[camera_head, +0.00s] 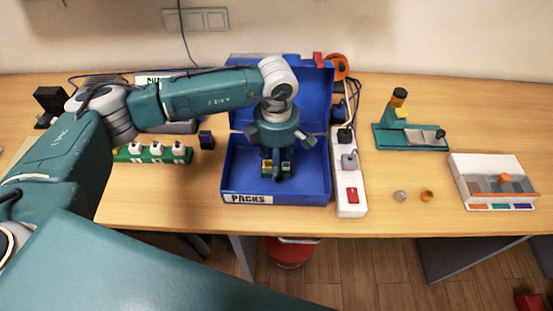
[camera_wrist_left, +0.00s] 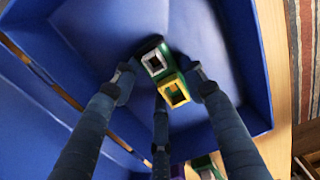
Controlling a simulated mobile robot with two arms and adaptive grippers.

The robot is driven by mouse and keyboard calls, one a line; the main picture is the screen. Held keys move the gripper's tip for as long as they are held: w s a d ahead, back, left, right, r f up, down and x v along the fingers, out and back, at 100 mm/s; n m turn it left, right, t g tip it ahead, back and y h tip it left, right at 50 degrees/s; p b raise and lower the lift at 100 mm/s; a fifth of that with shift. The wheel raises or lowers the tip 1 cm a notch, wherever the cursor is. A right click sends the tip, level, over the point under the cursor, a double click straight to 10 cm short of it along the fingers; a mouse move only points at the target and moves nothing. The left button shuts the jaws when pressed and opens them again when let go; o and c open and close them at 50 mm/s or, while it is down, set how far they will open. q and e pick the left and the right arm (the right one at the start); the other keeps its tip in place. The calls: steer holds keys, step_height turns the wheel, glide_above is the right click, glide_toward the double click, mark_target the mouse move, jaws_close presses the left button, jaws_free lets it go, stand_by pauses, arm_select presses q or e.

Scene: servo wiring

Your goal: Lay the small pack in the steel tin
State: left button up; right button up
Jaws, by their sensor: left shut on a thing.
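A blue open box (camera_head: 228,185) with a "PACKS" label stands mid-table, its lid raised at the back; it is the only tin-like thing I see. Its blue wall also shows in the left wrist view (camera_wrist_left: 245,60). My left gripper (camera_head: 276,172) points down inside it. A small pack with yellow and green ends (camera_wrist_left: 173,90) sits between the three fingers, and the gripper (camera_wrist_left: 160,88) is shut on it. The pack's lower side is hidden, so I cannot tell whether it touches the floor of the box. My right gripper is not in view.
A white power strip (camera_head: 351,190) stands close against the box's right side. Left of the box are a green rack (camera_head: 152,154) with white plugs and a dark small block (camera_head: 206,139). A green stand (camera_head: 412,137) and a white compartment tray (camera_head: 490,180) are at the right.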

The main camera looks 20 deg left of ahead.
arm_select(q)
steer(key=shift+f, duration=0.25)
steer(key=o, duration=1.2)
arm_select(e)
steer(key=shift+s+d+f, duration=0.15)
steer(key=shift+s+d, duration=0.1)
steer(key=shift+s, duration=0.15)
arm_select(q)
steer(key=shift+r, duration=0.3)
steer(key=shift+w+d+r+b, duration=0.1)
steer(key=shift+r+b, duration=0.2)
steer(key=shift+r, duration=0.05)
step_height(320, 180, up, 11)
steer(key=b, duration=0.2)
steer(key=shift+b, duration=0.3)
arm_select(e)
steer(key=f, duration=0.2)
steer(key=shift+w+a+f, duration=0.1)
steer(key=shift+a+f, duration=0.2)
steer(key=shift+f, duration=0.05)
